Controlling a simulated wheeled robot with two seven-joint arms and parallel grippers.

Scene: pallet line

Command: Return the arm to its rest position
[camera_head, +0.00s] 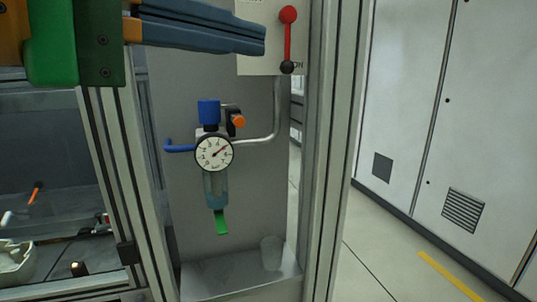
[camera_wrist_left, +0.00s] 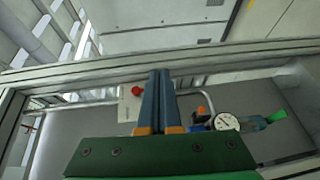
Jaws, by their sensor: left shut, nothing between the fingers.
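My left gripper (camera_head: 262,40) comes in from the upper left of the head view, with a green body and blue fingers. Its fingers are shut together with nothing between them, and their tips lie just left of a red lever (camera_head: 288,28) in the picture. In the left wrist view the shut blue fingers (camera_wrist_left: 160,75) point up past the red knob (camera_wrist_left: 137,91) of that lever, with a gap between them in the picture. Whether they touch anything there I cannot tell. My right gripper is in neither view.
A pressure gauge (camera_head: 214,153) with a blue knob (camera_head: 208,111) is on the grey panel below my gripper. A clear cup (camera_head: 271,253) stands on a ledge below. A metal post (camera_head: 325,150) borders the panel at right. Open floor (camera_head: 385,260) and white cabinets (camera_head: 415,90) lie beyond.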

